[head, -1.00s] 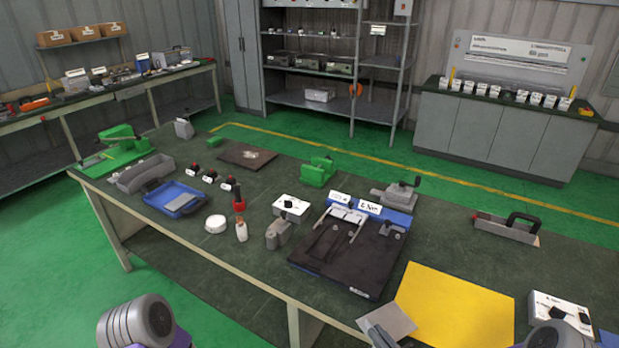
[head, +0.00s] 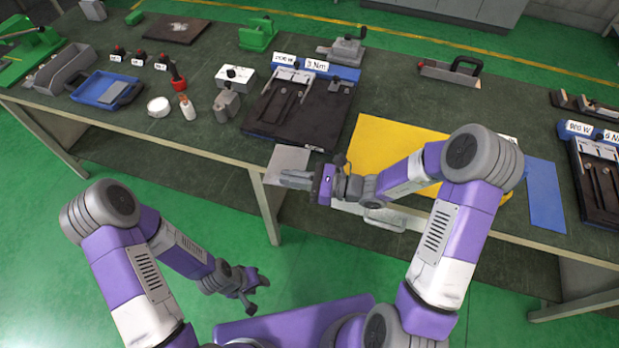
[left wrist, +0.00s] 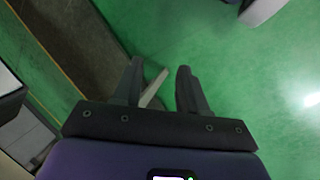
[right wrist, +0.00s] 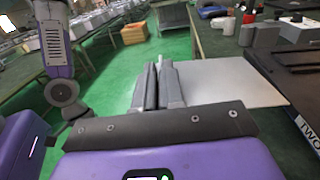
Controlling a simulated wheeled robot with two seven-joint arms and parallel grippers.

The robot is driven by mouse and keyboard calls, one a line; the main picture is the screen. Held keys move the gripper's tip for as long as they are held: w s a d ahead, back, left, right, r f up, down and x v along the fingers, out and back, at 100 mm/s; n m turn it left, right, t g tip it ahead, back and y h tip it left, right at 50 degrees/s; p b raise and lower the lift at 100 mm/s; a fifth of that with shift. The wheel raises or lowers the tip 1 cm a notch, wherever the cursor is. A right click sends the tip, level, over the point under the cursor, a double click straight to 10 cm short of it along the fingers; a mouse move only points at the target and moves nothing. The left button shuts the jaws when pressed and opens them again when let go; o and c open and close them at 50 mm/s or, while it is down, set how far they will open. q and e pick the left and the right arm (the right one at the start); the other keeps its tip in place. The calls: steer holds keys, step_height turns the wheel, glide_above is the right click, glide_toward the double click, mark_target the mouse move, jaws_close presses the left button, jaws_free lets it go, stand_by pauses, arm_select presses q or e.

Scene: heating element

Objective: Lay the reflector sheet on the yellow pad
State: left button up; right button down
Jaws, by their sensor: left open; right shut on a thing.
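The reflector sheet (head: 290,160) is a thin grey square left of the yellow pad's near corner in the head view. My right gripper (head: 284,180) is shut on its near edge. The sheet (right wrist: 235,82) extends right from the closed fingers (right wrist: 160,82) in the right wrist view. It overlaps the bench's front edge in the picture; I cannot tell whether it touches the bench. The yellow pad (head: 375,145) lies flat on the bench, partly hidden by my right arm. My left gripper (head: 254,290) is open and empty, low over the floor in front of the bench.
A dark fixture on a blue base (head: 300,105) stands just behind the sheet. A blue mat (head: 545,195) and another fixture (head: 600,180) lie right of the pad. A grey block (head: 226,103) and a white bottle (head: 187,107) stand to the left.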

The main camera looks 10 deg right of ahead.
arm_select(q)
steer(key=shift+c, duration=0.5)
arm_select(e)
steer(key=shift+a+r+g, duration=0.2)
steer(key=shift+a+g, duration=0.1)
steer(key=shift+a, duration=0.05)
arm_select(q)
steer(key=n+g+h, duration=0.7)
steer(key=n+h, duration=0.1)
steer(key=n, duration=0.3)
glide_toward(271, 173)
steer(key=x, duration=0.8)
steer(key=shift+s+d, duration=0.15)
